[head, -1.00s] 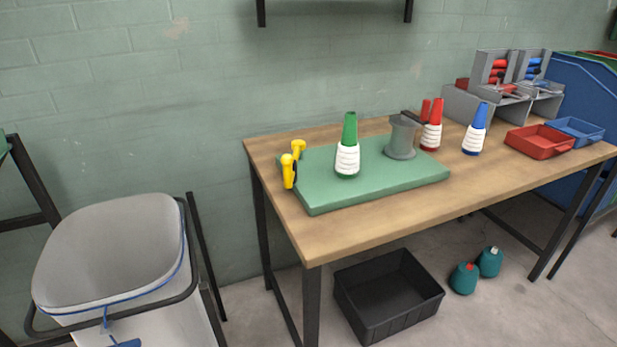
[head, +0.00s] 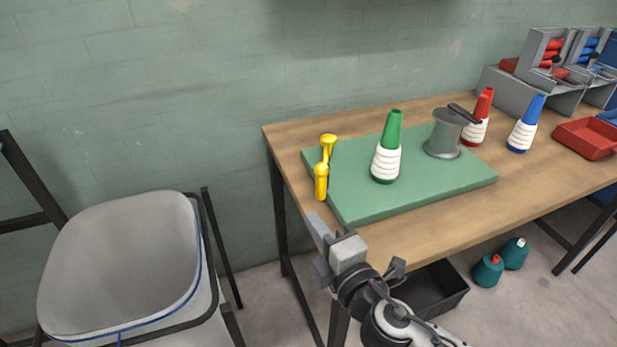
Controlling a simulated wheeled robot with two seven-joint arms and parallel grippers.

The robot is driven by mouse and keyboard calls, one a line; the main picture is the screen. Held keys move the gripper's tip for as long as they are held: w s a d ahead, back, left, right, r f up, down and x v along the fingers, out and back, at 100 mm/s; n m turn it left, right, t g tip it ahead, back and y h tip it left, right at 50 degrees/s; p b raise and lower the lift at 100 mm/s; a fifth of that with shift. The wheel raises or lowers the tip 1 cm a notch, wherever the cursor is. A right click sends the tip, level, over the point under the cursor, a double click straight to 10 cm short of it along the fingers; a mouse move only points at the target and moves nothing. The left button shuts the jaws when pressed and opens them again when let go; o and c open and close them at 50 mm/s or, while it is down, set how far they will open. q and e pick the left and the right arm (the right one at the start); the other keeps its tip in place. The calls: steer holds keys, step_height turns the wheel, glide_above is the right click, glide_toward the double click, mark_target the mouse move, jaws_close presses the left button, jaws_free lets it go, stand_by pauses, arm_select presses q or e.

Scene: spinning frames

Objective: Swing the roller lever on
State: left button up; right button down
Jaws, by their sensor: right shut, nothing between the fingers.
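Two small grey spinning frames stand at the far right of the table. One has red rollers (head: 550,55) and the other has blue rollers (head: 588,48). Small dark lever-like parts show at their fronts, too small to tell their position. My right gripper (head: 318,230) is at the table's near left edge, in front of the green mat and far from the spinning frames. Its fingers are together and hold nothing. My left gripper is not in view.
On the green mat (head: 420,200) stand a green cone (head: 387,148), a grey cylinder (head: 444,135) with a dark bar and a yellow thing (head: 323,168). Red (head: 478,118) and blue (head: 526,125) cones and a red tray (head: 590,138) stand to the right.

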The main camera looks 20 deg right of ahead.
steer(key=w+a+p, duration=0.2)
steer(key=w, duration=0.8)
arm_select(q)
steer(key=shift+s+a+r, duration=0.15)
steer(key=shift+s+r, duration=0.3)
arm_select(e)
steer(key=shift+s+d, duration=0.2)
steer(key=shift+d, duration=0.55)
steer(key=shift+s+d, duration=0.25)
steer(key=shift+d, duration=0.5)
steer(key=shift+s+d, duration=0.2)
steer(key=shift+d, duration=0.55)
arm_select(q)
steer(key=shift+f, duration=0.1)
